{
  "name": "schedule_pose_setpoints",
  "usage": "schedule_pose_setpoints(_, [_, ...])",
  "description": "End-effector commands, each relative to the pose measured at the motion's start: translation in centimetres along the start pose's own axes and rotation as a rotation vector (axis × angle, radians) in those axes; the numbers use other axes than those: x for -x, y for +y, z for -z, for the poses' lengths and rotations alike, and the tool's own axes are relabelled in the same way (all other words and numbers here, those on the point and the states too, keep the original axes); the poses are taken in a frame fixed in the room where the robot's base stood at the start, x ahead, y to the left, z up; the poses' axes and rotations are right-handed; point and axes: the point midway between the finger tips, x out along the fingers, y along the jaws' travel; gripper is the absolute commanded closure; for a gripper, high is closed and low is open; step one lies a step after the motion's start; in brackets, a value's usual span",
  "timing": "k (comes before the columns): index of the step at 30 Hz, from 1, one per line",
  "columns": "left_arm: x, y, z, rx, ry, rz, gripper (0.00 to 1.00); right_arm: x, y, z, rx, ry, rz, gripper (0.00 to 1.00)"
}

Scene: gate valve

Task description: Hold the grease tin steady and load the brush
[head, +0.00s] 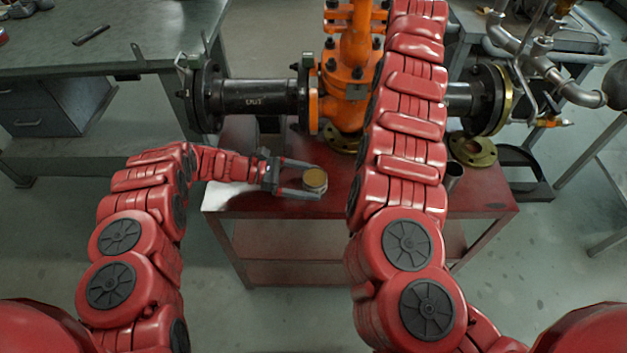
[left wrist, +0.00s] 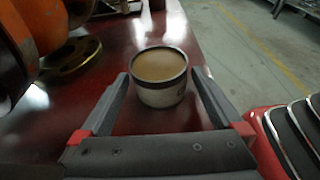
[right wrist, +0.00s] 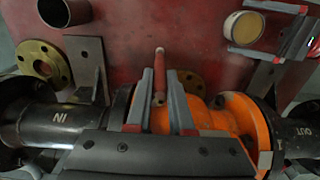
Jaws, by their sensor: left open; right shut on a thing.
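The grease tin (head: 315,181), round and open-topped with yellow-brown grease, stands upright on the red cart top. It also shows in the left wrist view (left wrist: 160,78) and at the top right of the right wrist view (right wrist: 244,27). My left gripper (left wrist: 161,77) is open, with a finger on each side of the tin and gaps showing. My right gripper (right wrist: 160,90) is shut on a slim red handle (right wrist: 159,75), seemingly the brush. Its bristles cannot be made out. In the head view the right arm runs up past the top edge, so its gripper is out of sight there.
The orange gate valve (head: 345,85) with black pipe stubs (head: 262,97) stands at the back of the red cart (head: 290,237). A dark cup (head: 453,174) and brass flanges (head: 473,150) are at the right. A grey workbench (head: 110,55) is at the left.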

Motion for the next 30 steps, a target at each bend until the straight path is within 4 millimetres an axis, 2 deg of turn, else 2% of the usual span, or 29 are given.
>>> schedule_pose_setpoints(11, [-0.52, 0.01, 0.02, 0.001, 0.0, -0.001, 0.0, 0.03, 0.0, 0.01, 0.0, 0.0, 0.0, 1.0])
schedule_pose_setpoints(20, [-0.5, 0.01, 0.03, 0.001, 0.001, -0.001, 0.52, 0.02, 0.0, 0.0, 0.0, 0.0, 0.0, 1.0])
schedule_pose_setpoints(30, [-0.49, 0.01, 0.04, 0.001, 0.001, -0.001, 0.53, 0.02, 0.0, 0.0, 0.0, 0.0, 0.0, 1.0])
